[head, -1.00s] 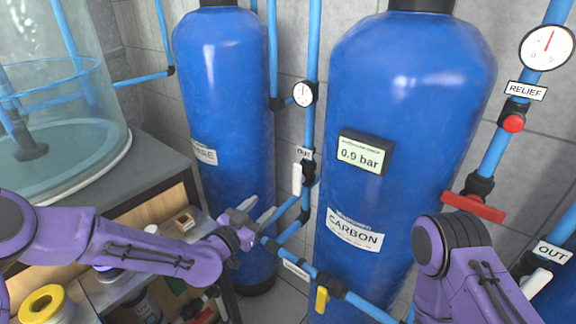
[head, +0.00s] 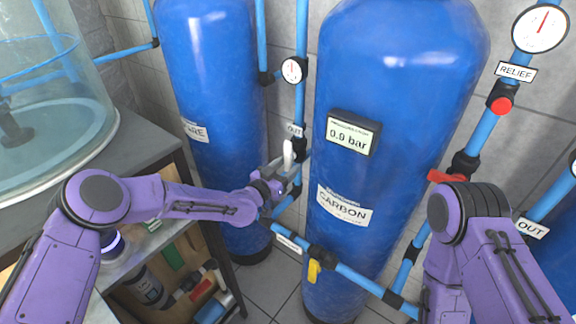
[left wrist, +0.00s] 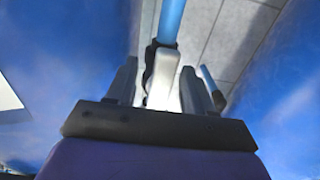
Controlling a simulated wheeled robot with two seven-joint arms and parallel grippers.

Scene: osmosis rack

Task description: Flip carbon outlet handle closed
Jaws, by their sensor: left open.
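A white lever handle (head: 288,155) hangs upright on a black valve on the blue vertical pipe, below an OUT label (head: 294,130), just left of the blue carbon tank (head: 400,110). My left gripper (head: 284,172) is at the handle's lower end. In the left wrist view, the white handle (left wrist: 162,82) stands between the two spread fingers of my left gripper (left wrist: 158,75). I cannot tell whether either finger touches it. My right arm shows at the right, but its gripper is out of view.
A yellow handle (head: 314,271) sits on the low pipe in front of the carbon tank. A red handle (head: 447,177) and a red relief knob (head: 501,105) are on the right pipe. Another blue tank (head: 211,80) stands left. A shelf unit (head: 150,160) is at the lower left.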

